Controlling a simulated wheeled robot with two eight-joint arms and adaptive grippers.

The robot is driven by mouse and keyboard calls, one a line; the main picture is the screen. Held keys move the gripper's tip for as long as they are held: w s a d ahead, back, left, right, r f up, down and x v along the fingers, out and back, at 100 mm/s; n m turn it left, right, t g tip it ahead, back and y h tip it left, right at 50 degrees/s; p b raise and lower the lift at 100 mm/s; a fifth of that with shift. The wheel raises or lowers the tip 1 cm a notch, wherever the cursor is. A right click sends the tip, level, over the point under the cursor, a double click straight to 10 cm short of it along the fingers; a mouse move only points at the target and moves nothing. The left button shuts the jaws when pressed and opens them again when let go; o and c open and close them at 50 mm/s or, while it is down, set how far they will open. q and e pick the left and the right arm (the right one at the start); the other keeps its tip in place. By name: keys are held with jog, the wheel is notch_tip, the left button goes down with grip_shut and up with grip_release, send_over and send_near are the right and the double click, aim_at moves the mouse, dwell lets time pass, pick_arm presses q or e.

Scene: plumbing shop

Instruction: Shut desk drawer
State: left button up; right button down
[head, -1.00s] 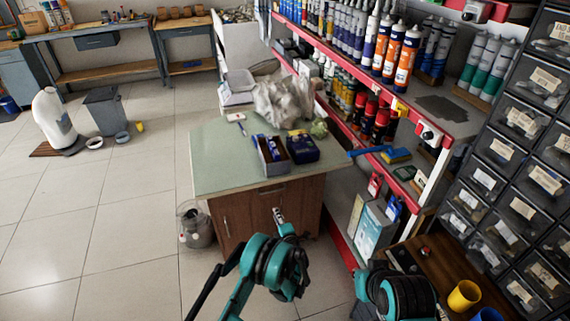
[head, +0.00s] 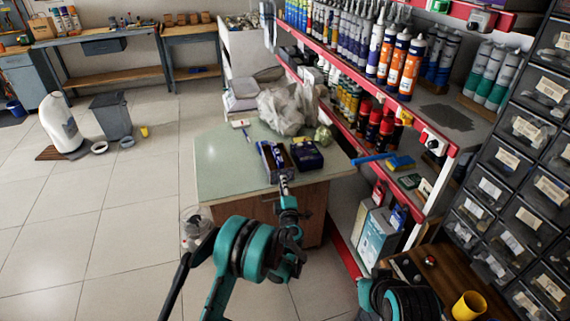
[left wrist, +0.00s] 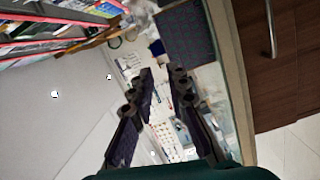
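The desk (head: 222,165) has a pale green top and a brown wooden front (head: 250,207); it stands ahead of me. My left gripper (head: 285,182) is at the desk's front edge in the head view, and my arm hides part of the front. In the left wrist view the left gripper (left wrist: 162,82) has its two fingers apart with nothing between them. The brown front (left wrist: 292,85) with a metal handle (left wrist: 271,28) is to the right of the fingers there. I cannot tell how far the drawer stands out. My right gripper is out of view.
A blue box (head: 307,155), an open box of items and a crumpled plastic bag (head: 287,110) lie on the desk. Red-edged shelves (head: 345,85) with tubes stand close on the right. The tiled floor (head: 120,220) to the left is mostly clear.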

pick_arm(q)
notch_tip(320, 180, up, 11)
jog(key=m+h, duration=0.3)
jog(key=m, duration=0.1)
jog(key=shift+s+d+f+t, duration=0.2)
jog(key=shift+s+d+t, duration=0.15)
jog(key=shift+t, duration=0.05)
